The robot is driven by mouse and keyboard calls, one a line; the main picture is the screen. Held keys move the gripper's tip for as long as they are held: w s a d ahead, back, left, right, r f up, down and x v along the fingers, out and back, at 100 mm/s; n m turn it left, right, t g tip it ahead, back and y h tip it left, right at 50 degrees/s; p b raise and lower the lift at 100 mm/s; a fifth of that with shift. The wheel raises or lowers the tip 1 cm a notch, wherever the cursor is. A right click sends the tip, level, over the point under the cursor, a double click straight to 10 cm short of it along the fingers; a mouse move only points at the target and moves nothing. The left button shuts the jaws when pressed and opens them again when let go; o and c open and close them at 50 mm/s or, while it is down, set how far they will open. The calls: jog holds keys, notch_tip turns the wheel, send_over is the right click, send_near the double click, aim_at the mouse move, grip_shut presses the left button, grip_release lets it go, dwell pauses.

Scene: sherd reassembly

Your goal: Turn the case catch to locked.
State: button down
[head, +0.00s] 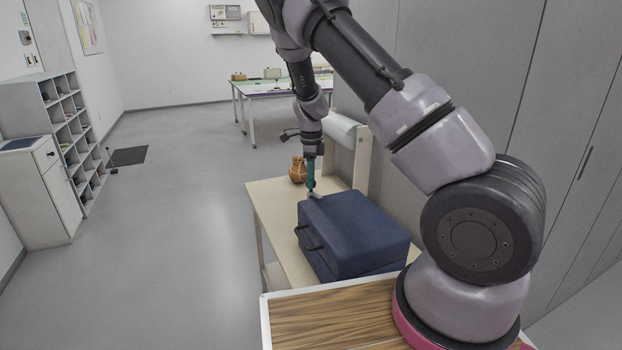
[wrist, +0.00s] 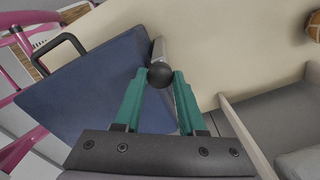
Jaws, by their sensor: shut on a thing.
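The blue case (head: 352,232) stands closed on a pale table, with a black handle (head: 308,238) on its left side. In the wrist view the blue case (wrist: 95,90) fills the left half, and its handle (wrist: 60,50) shows at upper left. The catch has a dark round knob (wrist: 160,75) beside a grey metal piece (wrist: 158,50) at the case's edge. My gripper (wrist: 161,78) has its teal fingers shut on the knob. In the head view my gripper (head: 311,190) points down at the case's far left corner. I cannot tell the catch's setting.
A brown clay pot (head: 298,169) stands on the table (head: 268,200) behind the case. An upright pale frame (head: 345,150) with a roll is close right of my gripper. A wooden-topped surface (head: 330,318) lies in front.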

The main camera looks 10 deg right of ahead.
jog(key=shift+m, duration=1.5)
jog(key=shift+c, duration=2.4)
grip_release()
jog(key=shift+r, duration=0.1)
notch_tip(320, 180, up, 11)
